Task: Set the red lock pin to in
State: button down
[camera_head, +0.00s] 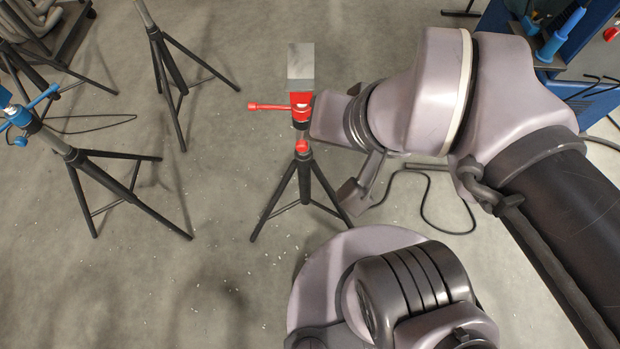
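A red clamp head (301,104) with a long red lever (268,107) pointing left sits on a black tripod (302,185) near the middle of the head view. A small red knob (302,146) shows below the head. I cannot tell which of these red parts is the lock pin, or whether it is in or out. A grey metal plate (300,62) stands above the clamp. My gripper (350,190) is just right of the clamp and tripod in the picture. Its dark finger appears apart from the red knob. The rest of the gripper is largely hidden by my wrist.
Black tripods (172,75) stand at the left, one with a blue clamp (20,113). Blue equipment (555,40) is at the top right. Bare floor (225,185) is open left of that tripod.

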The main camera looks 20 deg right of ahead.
aim_at(301, 145)
jog(key=k+j+z, duration=0.15)
jog(key=j, duration=0.25)
jog(key=j+z, duration=0.15)
jog(key=j, duration=0.25)
jog(key=k+j+z, duration=0.15)
jog(key=j, duration=0.2)
jog(key=k+j+z, duration=0.15)
jog(key=j, duration=0.25)
jog(key=i+j, duration=0.1)
jog(key=i, duration=0.2)
